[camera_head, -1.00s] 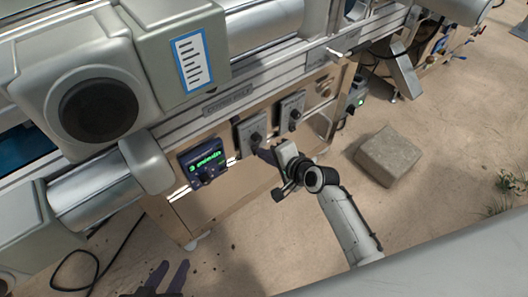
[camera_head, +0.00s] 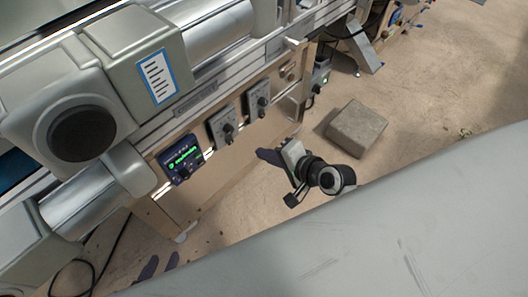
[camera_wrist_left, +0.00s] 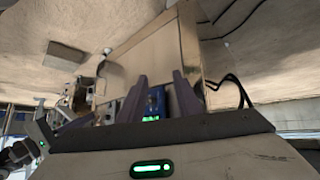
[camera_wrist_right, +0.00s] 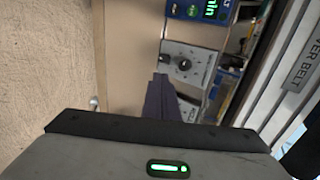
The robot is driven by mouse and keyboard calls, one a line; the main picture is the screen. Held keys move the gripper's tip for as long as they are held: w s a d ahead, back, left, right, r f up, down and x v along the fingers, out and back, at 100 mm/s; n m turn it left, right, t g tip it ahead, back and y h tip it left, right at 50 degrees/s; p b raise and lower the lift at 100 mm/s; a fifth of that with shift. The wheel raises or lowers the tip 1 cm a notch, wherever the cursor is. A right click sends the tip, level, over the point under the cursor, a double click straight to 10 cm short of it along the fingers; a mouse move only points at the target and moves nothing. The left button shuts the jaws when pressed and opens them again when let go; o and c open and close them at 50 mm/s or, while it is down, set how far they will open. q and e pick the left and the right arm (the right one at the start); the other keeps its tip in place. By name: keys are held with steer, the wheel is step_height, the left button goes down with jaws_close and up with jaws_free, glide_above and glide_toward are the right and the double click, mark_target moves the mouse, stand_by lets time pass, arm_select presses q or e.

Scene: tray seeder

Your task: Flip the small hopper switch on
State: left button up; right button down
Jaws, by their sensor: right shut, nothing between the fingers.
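Two grey control boxes with dark knobs or switches sit on the machine's tan side panel: a left one (camera_head: 223,126) and a right one (camera_head: 258,99). Their labels are too small to read, so I cannot tell which belongs to the small hopper. My right gripper (camera_head: 267,156) is shut and empty, below and apart from the boxes. In the right wrist view its fingers (camera_wrist_right: 160,100) point toward a grey box with a black knob (camera_wrist_right: 184,64). My left gripper (camera_head: 158,268) is low at the left, away from the boxes. Its fingers (camera_wrist_left: 160,92) stand apart with nothing held.
A blue display box with green digits (camera_head: 181,160) is left of the grey boxes. A box with a green light (camera_head: 321,78) is further right. A stone block (camera_head: 356,129) lies on the open sandy floor. A black cable (camera_head: 86,265) lies at lower left.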

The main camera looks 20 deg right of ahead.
mark_target(231, 143)
arm_select(q)
steer(key=shift+f, duration=0.1)
steer(key=f+b, duration=0.1)
steer(key=b, duration=0.3)
steer(key=shift+d+f, duration=0.25)
steer(key=shift+f, duration=0.15)
arm_select(e)
steer(key=shift+s+d+f, duration=0.1)
steer(key=shift+f, duration=0.7)
arm_select(q)
steer(key=shift+s, duration=0.15)
arm_select(e)
steer(key=shift+r, duration=0.1)
arm_select(q)
steer(key=shift+f, duration=0.1)
